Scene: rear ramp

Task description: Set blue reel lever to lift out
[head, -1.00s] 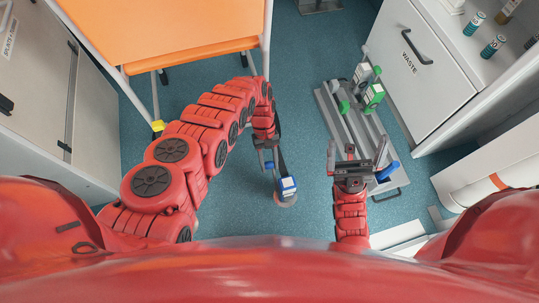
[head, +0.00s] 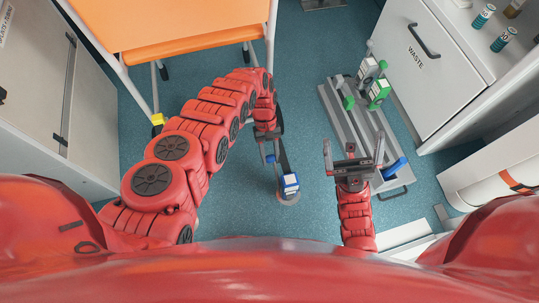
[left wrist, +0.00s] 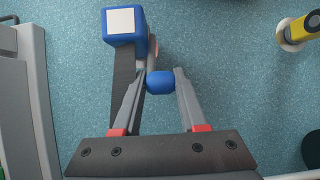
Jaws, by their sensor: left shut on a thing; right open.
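The blue reel (head: 289,182) has a white face and a dark strap. In the head view it is by a round pale disc on the floor. In the left wrist view the blue reel (left wrist: 122,24) is just beyond the fingers, beside the strap. My left gripper (head: 267,156) is shut on a blue knob (left wrist: 160,82) that sits between its fingertips; its link to the reel is partly hidden. My right gripper (head: 354,153) is open and empty, in front of the grey rack (head: 372,125). A blue lever-like part (head: 394,168) lies at the rack's near end.
A green reel (head: 378,92) and a grey one (head: 367,71) stand on the rack. The orange stretcher (head: 180,30) is at the upper left, the waste cabinet (head: 425,75) at the right. A yellow part (left wrist: 300,30) is on a round base. Floor between is clear.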

